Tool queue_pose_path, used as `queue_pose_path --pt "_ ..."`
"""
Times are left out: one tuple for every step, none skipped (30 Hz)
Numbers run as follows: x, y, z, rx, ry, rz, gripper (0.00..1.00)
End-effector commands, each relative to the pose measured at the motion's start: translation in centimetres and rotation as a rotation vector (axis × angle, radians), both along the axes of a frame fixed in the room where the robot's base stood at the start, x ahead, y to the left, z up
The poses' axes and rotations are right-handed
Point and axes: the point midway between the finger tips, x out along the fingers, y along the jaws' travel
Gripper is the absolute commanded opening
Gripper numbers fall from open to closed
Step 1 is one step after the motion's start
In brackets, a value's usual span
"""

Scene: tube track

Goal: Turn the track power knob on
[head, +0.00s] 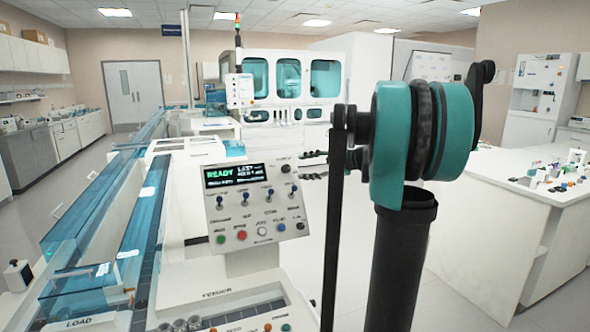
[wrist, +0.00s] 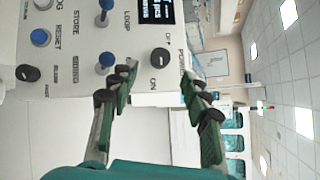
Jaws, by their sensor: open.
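The white control panel (head: 250,215) stands at the middle of the head view, with a lit screen reading READY. The black power knob (wrist: 160,58) is at the panel's edge in the wrist view, beside the labels POWER, ON and OFF. It also shows at the panel's upper right in the head view (head: 286,169). Its pointer is too small to read surely. My gripper (wrist: 160,77) is open and empty, its green-padded fingers on either side of the knob in the picture. I cannot tell how far short of it they are. In the head view my gripper (head: 313,165) is partly hidden by my arm.
Toggle switches (head: 243,200) and coloured buttons (head: 241,235) sit near the knob on the panel. A blue-covered track (head: 110,215) runs along the left. A white bench (head: 510,210) with small items stands at right. Floor is clear between panel and bench.

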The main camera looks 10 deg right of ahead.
Motion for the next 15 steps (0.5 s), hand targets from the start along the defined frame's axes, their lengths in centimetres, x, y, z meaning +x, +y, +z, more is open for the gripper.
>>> queue_pose_path --pt "-0.7 -0.9 0.3 0.0 0.0 -0.005 0.48" --pt "-1.0 -1.3 0.4 0.0 0.0 -0.004 0.48" --pt "-1.5 -1.8 0.6 0.0 0.0 -0.005 0.48" --pt "-1.8 -2.1 0.8 0.0 0.0 -0.004 0.48" --pt "-2.1 -2.4 0.9 0.0 0.0 -0.003 0.48" --pt "-2.4 -2.8 1.0 0.0 0.0 -0.003 0.48" --pt "-2.6 -3.1 1.1 0.0 0.0 -0.003 0.48" --pt "-2.8 -3.3 1.2 0.0 0.0 -0.002 0.48" --pt "-3.0 -3.5 1.3 0.0 0.0 -0.002 0.48" --pt "-3.1 -3.6 1.3 0.0 0.001 -0.002 0.48" --pt "-3.2 -3.7 1.4 -0.001 0.0 -0.001 0.48" --pt "-3.3 -3.8 1.4 -0.001 0.0 -0.001 0.48" --pt "-3.4 -3.9 1.5 -0.001 0.0 -0.001 0.48" --pt "-3.4 -3.9 1.5 -0.001 0.0 -0.001 0.48" --pt "-3.4 -3.9 1.5 -0.001 0.0 -0.001 0.48"
